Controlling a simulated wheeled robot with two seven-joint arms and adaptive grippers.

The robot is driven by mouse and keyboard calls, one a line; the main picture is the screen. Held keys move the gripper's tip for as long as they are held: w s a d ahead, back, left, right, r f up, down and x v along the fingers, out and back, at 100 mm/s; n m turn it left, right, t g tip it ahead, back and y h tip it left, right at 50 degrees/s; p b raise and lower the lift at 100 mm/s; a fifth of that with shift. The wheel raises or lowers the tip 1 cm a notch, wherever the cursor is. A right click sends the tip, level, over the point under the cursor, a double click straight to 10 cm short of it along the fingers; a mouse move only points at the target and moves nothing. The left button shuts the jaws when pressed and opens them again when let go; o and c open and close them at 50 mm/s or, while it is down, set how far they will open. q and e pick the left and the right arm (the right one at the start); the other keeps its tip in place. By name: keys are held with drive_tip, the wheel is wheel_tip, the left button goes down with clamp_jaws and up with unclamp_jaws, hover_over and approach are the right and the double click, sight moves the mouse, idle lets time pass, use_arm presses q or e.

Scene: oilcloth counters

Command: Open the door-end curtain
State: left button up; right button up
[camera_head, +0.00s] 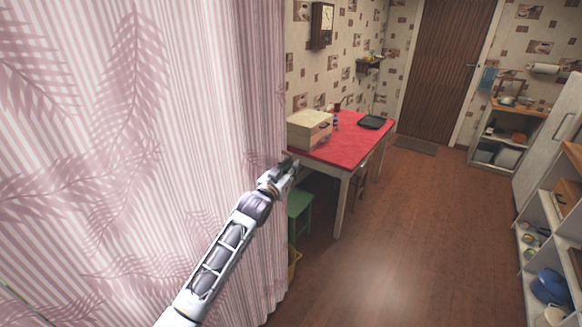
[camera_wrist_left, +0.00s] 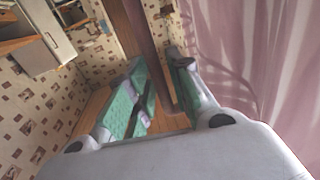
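The door-end curtain (camera_head: 120,140) is pink and white striped with mauve leaf prints. It hangs drawn across the left half of the head view, its folded free edge at the right. My left gripper (camera_head: 285,167) is at that free edge, in front of the red table. In the left wrist view my left gripper (camera_wrist_left: 160,95) has its two green-padded fingers apart. The curtain (camera_wrist_left: 265,60) hangs along the right there, close beside the right finger. A brown strip shows between the fingers; I cannot tell whether it is cloth or something behind. My right gripper is out of view.
A red-topped table (camera_head: 350,143) with a box (camera_head: 308,130) and a black tray (camera_head: 370,122) stands behind the gripper. A green stool (camera_head: 299,205) is beneath its near end. Shelves (camera_head: 545,255) line the right. The wooden floor (camera_head: 430,230) between is clear.

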use_arm(q)
drive_tip(key=shift+w+d, duration=0.25)
drive_tip(key=shift+w, duration=0.2)
drive_tip(key=shift+c, duration=0.3)
clamp_jaws()
